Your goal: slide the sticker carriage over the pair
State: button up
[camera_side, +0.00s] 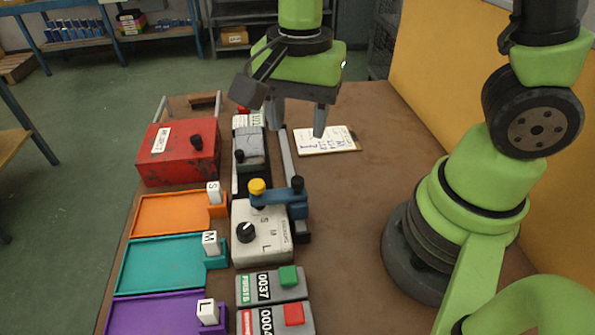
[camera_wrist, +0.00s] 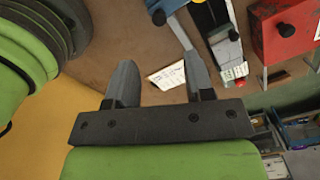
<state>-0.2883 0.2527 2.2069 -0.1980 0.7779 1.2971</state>
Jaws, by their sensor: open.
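The sticker carriage appears to be the blue block (camera_side: 277,197) with a yellow knob and a black knob, set on a grey rail at the near end, beside the size dial box. Its blue edge also shows at the top of the wrist view (camera_wrist: 172,5). A grey piece (camera_side: 250,150) with a black knob lies on the dark strip left of the rail; I cannot tell whether this is the pair. My gripper (camera_side: 298,122) is open and empty above the table, beyond the carriage and apart from it. In the wrist view, nothing sits between its fingers (camera_wrist: 160,65).
A red box (camera_side: 178,152) stands at left. Orange (camera_side: 165,215), teal (camera_side: 150,263) and purple (camera_side: 150,316) trays line the left edge. The dial box (camera_side: 262,240) and counters (camera_side: 262,288) sit in front. A notepad (camera_side: 325,140) lies right of the rail; the table's right side is mostly clear.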

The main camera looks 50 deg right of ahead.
aim_at(297, 179)
notch_tip(297, 179, down, 10)
jog(key=shift+f, duration=0.2)
dwell(0.3)
grip_shut()
